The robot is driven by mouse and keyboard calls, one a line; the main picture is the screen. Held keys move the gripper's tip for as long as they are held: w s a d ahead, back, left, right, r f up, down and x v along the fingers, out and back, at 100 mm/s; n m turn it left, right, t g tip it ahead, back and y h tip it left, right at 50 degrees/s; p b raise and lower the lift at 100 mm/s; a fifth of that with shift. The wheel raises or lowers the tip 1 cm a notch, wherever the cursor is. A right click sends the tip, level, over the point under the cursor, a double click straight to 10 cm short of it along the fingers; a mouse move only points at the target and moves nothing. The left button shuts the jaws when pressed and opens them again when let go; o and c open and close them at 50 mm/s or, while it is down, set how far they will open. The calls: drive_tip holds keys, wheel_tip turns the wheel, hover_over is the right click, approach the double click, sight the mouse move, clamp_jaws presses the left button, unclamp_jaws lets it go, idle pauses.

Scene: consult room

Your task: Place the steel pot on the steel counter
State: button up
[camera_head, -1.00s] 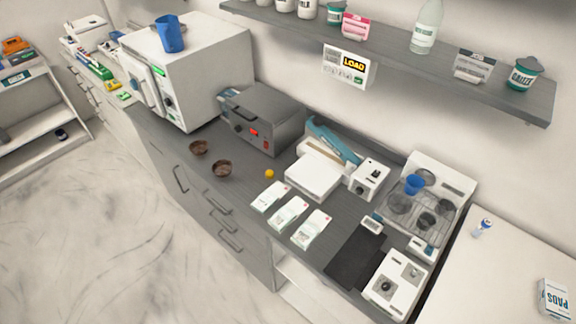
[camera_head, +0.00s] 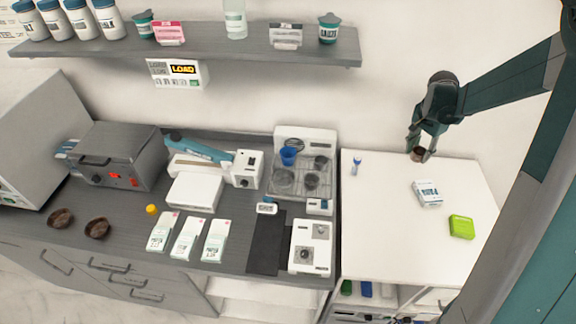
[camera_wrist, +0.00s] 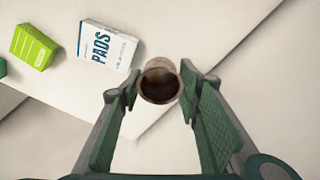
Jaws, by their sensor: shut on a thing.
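My gripper (camera_head: 422,147) is at the right in the head view, near the back edge of the white table. It is shut on a small, round, brownish metal pot (camera_head: 417,155), likely the steel pot. In the wrist view the pot (camera_wrist: 160,82) sits between the two fingers, its open mouth facing the camera and its inside dark. Its height above the table is hard to tell. The grey counter (camera_head: 135,235), likely the steel counter, runs across the left and middle of the head view, well left of my gripper.
The white table (camera_head: 385,225) holds a PADS box (camera_head: 428,193), a green box (camera_head: 461,227) and a small bottle (camera_head: 356,166). The counter carries two brown bowls (camera_head: 97,228), white packets (camera_head: 187,238), a dark mat (camera_head: 268,243) and several devices. A shelf (camera_head: 230,50) hangs above.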

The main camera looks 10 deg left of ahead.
drive_tip(key=s+a+n, duration=0.2)
drive_tip(key=a+n, duration=0.1)
drive_tip(key=a, duration=1.2)
drive_tip(key=s+a+n, duration=0.3)
drive_tip(key=a, duration=1.3)
drive_tip(key=s+a+n+y+p, duration=0.1)
drive_tip(key=s+a+n, duration=0.2)
drive_tip(key=a, duration=1.3)
drive_tip(key=shift+s+a+r+n+t, duration=0.2)
drive_tip(key=shift+r+n+t, duration=0.1)
drive_tip(key=shift+n, duration=0.4)
drive_tip(key=s+a, duration=0.6)
drive_tip(key=a, duration=0.7)
drive_tip(key=s+a+p, duration=0.1)
drive_tip(key=s+a, duration=0.5)
drive_tip(key=a, duration=0.8)
drive_tip(key=s+a, duration=0.6)
drive_tip(key=a, duration=0.7)
drive_tip(key=shift+a+f, duration=0.2)
drive_tip(key=shift+a, duration=0.05)
drive_tip(key=s+a, duration=1.4)
drive_tip(key=shift+f+n, duration=0.2)
drive_tip(key=shift+n, duration=0.1)
drive_tip(key=shift+f+p, duration=0.4)
drive_tip(key=shift+f, duration=2.75)
